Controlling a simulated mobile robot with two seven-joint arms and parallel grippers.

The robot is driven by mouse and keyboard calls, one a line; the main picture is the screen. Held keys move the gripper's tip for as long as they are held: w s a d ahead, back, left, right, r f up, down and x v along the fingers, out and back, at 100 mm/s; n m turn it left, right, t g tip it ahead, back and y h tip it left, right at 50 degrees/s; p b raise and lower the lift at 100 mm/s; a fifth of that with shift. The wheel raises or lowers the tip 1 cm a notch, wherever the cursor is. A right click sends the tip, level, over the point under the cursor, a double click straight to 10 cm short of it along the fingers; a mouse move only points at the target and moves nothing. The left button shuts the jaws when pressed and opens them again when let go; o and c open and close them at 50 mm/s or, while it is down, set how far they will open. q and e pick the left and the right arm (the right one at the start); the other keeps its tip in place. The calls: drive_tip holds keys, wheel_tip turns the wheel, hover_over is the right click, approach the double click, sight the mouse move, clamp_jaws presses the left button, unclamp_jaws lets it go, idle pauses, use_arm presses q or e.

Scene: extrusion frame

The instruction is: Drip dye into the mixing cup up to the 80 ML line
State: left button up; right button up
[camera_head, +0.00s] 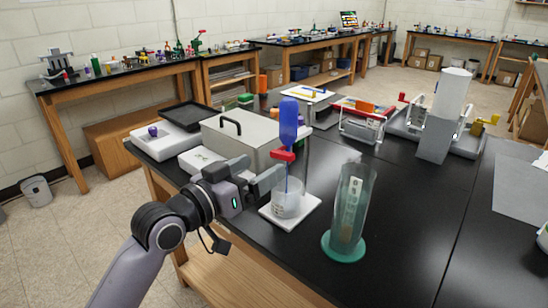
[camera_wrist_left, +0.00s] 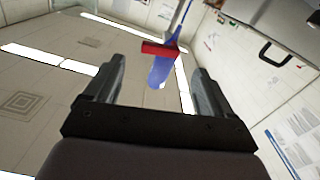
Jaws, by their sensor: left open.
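A blue dye reservoir (camera_head: 289,122) stands upright above a red stopcock handle (camera_head: 283,156). A thin blue line runs from below the handle down into the clear mixing cup (camera_head: 286,204); I cannot tell whether it is a tip or flowing dye. The cup stands on a white square plate (camera_head: 308,218); its level and marks are too small to read. My left gripper (camera_head: 268,176) is open, just below and left of the handle. In the left wrist view the red handle (camera_wrist_left: 160,49) and blue reservoir (camera_wrist_left: 160,72) appear beyond and between the open fingers (camera_wrist_left: 157,66). My right gripper is out of view.
A tall clear cylinder on a green base (camera_head: 343,247) stands right of the cup. A grey box with a black handle (camera_head: 240,140) is behind my gripper. A grey stand with a white cylinder (camera_head: 450,95) is further right.

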sight(279, 156)
use_arm(q)
drive_tip(key=shift+p+x, duration=0.35)
drive_tip(key=shift+x, duration=2.35)
drive_tip(key=c, duration=1.1)
drive_tip(key=shift+o, duration=0.2)
